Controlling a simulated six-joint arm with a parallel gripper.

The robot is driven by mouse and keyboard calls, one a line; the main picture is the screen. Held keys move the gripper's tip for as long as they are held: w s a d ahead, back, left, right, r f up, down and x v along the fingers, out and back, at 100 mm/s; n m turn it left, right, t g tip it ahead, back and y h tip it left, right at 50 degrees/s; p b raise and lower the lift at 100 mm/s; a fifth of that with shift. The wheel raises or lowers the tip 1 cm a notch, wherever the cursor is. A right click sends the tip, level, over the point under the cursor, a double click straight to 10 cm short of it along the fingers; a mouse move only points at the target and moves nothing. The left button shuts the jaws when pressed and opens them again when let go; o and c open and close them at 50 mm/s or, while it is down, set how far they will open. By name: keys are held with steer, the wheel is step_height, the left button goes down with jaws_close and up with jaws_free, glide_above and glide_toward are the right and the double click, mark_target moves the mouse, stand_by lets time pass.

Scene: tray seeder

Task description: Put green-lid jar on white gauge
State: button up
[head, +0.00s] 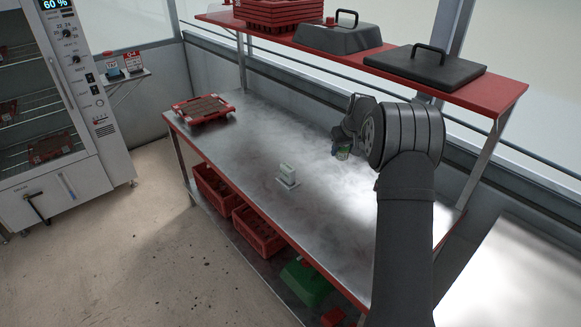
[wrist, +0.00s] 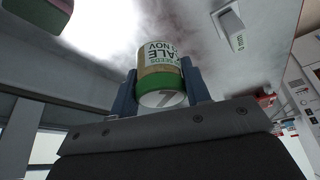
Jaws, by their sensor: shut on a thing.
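The jar (wrist: 161,72) has a green lid, a white label with the words "SEEDS" and "NOV", and a tan band. My gripper (wrist: 158,86) is shut on it, with one blue-grey finger on each side; the lid end is nearest my palm. The white gauge (head: 287,174) is a small upright block on a flat base near the bench's middle. It also shows in the wrist view (wrist: 231,29), upper right.
A red-rimmed tray (head: 203,110) lies at the bench's far left end. The metal bench (head: 240,150) is otherwise mostly clear. A red shelf (head: 470,96) with dark lids overhangs the back. Red crates (head: 258,232) sit below. An incubator cabinet (head: 95,105) stands left.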

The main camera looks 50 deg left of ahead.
steer(key=s+a+r+n, duration=0.2)
steer(key=s+a, duration=0.2)
steer(key=s, duration=0.1)
steer(key=g, duration=0.1)
glide_toward(290, 167)
steer(key=shift+w+a+f, duration=0.2)
steer(key=shift+a+f, duration=0.3)
steer(key=shift+a, duration=0.15)
steer(key=shift+f, duration=2)
steer(key=shift+f, duration=0.2)
steer(key=o, duration=1)
steer(key=shift+r, duration=0.25)
steer(key=v, duration=1.1)
steer(key=shift+d+r, duration=0.3)
